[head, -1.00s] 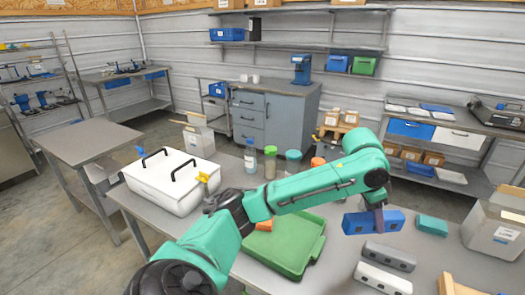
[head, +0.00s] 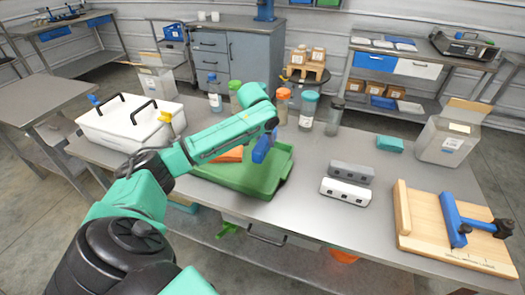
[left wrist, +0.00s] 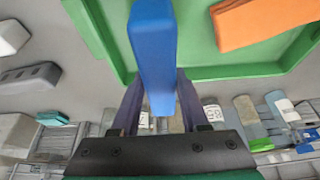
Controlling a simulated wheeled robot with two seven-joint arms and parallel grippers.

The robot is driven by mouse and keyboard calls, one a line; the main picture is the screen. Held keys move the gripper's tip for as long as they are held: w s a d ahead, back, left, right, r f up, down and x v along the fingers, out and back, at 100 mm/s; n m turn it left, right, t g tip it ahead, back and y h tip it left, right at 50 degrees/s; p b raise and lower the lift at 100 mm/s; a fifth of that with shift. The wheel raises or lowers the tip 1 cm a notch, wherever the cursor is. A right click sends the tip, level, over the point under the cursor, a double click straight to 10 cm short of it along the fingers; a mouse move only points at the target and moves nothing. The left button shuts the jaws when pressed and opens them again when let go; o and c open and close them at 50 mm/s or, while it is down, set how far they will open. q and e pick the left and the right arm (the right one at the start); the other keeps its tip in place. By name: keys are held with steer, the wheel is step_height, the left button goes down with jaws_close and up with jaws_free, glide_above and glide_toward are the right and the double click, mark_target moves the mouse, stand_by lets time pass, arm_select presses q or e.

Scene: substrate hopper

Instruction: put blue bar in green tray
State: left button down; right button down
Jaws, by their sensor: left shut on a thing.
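The blue bar (head: 263,148) is held up over the right part of the green tray (head: 268,184). My left gripper (left wrist: 158,98) is shut on it, with one dark finger on each side in the left wrist view. There the bar (left wrist: 152,45) sticks out past the fingers, over the tray (left wrist: 95,35). The bar looks above the tray floor; the exact gap is hard to tell. An orange block (head: 230,155) lies in the tray, partly behind my arm; it also shows in the left wrist view (left wrist: 262,20). My right gripper is not in view.
Grey (head: 351,172) and white (head: 345,192) bars lie right of the tray. A teal block (head: 390,144), an open carton (head: 448,135) and a wooden board with a blue clamp (head: 450,225) stand farther right. Bottles (head: 308,112) are behind; a white lidded box (head: 130,125) is left.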

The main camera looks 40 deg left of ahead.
mark_target(262, 144)
arm_select(q)
step_height(262, 144, down, 6)
steer(key=shift+f, duration=0.1)
steer(key=shift+d+f, duration=0.1)
steer(key=shift+c, duration=2)
jaws_free()
steer(key=v, duration=1.2)
